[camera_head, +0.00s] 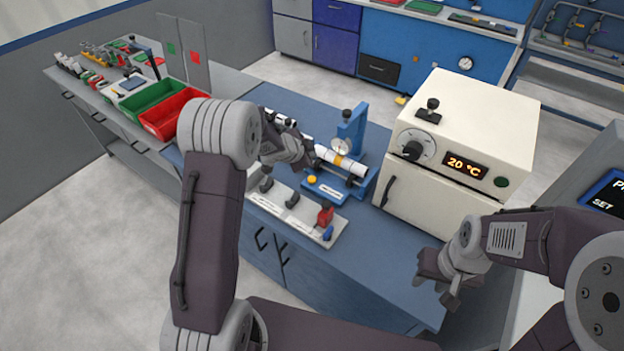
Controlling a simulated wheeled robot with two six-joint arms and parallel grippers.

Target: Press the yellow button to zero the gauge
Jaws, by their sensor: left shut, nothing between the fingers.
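The yellow button (311,179) sits on a small blue box (327,189) with a white label, on the blue bench top. The round dial gauge (341,147) is mounted on a blue stand (352,128) behind the button, above a white pipe (343,163) with a yellow band. My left gripper (310,164) is shut and empty, its tips just above and behind the button in the picture. I cannot tell whether they touch it. My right gripper (436,291) is open and empty, low at the bench's right front, away from the button.
A white panel (275,205) with clamps and a red part (325,215) lies in front of the button box. A cream oven (465,135) showing 20 °C stands to the right. Green (152,97) and red (172,112) bins are at left. Bench top between panel and oven is clear.

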